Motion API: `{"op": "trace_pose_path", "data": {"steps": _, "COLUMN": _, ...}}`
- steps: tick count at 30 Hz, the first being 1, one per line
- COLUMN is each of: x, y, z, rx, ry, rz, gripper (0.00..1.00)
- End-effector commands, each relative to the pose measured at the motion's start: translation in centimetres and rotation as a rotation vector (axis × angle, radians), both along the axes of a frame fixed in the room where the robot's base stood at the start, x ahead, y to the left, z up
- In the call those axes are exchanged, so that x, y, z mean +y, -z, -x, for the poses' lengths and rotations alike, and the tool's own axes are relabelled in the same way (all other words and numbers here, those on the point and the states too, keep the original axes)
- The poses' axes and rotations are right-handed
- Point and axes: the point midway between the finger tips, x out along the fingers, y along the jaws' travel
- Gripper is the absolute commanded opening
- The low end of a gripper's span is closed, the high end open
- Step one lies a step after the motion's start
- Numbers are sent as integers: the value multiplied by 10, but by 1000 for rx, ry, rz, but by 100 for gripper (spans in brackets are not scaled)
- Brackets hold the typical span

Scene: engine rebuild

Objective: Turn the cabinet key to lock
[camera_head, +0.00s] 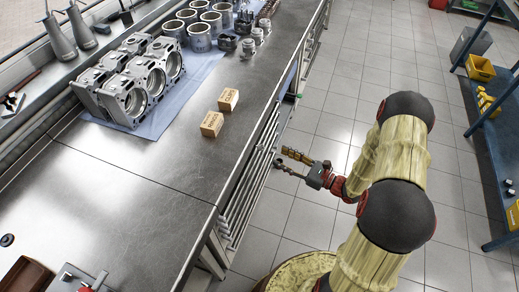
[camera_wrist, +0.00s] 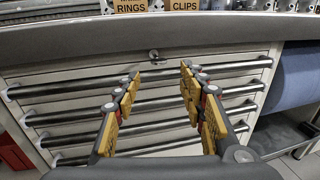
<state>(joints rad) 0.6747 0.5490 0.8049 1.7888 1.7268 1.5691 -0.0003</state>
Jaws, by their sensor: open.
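The cabinet (camera_wrist: 75,72) is a light grey drawer unit with several dark bar handles, under the front edge of the workbench. A small key in its lock (camera_wrist: 154,55) shows at the top middle of the front in the wrist view, just above the top handle. Which way the key is turned is too small to tell. My gripper (camera_wrist: 161,76) is open and empty, its yellow-padded fingers pointing at the cabinet front, with the key between and beyond the fingertips. In the head view my gripper (camera_head: 297,165) is in front of the drawers (camera_head: 250,172), apart from them.
The bench top (camera_head: 165,165) overhangs the cabinet. It bears two small cardboard boxes (camera_head: 228,99), metal engine housings (camera_head: 125,98) and several cylinders (camera_head: 200,37). A blue shelf with yellow bins (camera_head: 480,68) stands at the right. The tiled floor between is clear.

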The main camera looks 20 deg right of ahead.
Motion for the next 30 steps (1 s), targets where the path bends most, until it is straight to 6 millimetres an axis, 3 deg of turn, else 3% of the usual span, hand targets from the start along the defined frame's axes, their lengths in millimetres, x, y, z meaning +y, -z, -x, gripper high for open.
{"op": "trace_pose_path", "data": {"steps": 15, "x": 46, "y": 0, "z": -47, "rx": -4, "ry": -8, "rz": -1, "gripper": 41}}
{"op": "trace_pose_path", "data": {"steps": 30, "x": 53, "y": -1, "z": -55, "rx": -2, "ry": -6, "rz": -1, "gripper": 38}}
